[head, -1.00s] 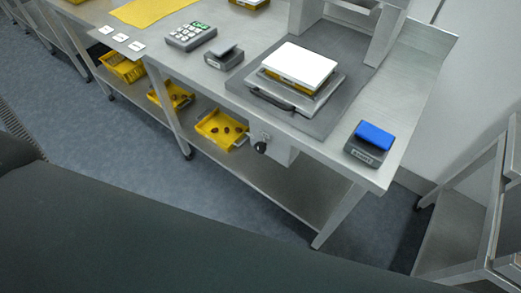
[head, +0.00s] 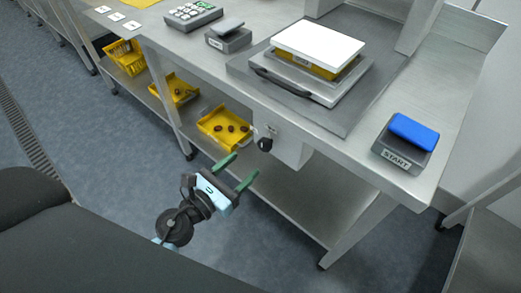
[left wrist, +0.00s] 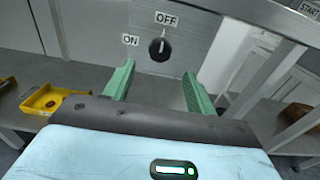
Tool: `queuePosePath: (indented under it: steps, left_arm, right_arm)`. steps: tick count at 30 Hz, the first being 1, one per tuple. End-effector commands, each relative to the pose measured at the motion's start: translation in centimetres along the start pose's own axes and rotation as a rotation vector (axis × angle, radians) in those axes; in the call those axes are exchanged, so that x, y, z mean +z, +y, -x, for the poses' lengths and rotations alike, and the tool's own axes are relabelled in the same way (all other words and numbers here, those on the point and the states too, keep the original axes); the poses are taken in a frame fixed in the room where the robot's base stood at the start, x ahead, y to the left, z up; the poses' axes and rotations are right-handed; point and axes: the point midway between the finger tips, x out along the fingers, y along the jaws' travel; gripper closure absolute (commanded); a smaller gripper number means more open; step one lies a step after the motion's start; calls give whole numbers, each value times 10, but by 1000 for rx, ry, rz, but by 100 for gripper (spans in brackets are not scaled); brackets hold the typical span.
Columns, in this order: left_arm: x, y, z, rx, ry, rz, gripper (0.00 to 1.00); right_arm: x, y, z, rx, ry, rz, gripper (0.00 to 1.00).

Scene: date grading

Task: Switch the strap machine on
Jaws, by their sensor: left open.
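The strap machine (head: 335,85) stands on the steel table with a white-lidded yellow box (head: 318,46) on it. Its black rotary knob (head: 265,144) is on the front of a grey box under the table edge. In the left wrist view the knob (left wrist: 159,48) has an OFF label (left wrist: 166,19) above it and an ON label (left wrist: 130,40) to its upper left. Its pale pointer mark is turned up toward OFF. My left gripper (head: 236,170) is open and empty, below and in front of the knob, apart from it. In the wrist view the knob appears between its green fingers (left wrist: 158,85).
A blue START button (head: 413,132) sits on the table's right corner. A keypad (head: 192,14) and a small grey button unit (head: 229,37) stand to the left. Yellow crates of dates (head: 224,143) are on the lower shelf. The table's front edge overhangs near the knob.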

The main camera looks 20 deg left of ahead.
Motion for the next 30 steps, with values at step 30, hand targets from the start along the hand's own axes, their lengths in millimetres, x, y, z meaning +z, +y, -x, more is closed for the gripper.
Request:
queuePosePath:
  steps: [30]
  left_arm:
    - [0,0,-78,2,1,7,44]
  right_arm:
    - [0,-2,7,0,-7,-4,64]
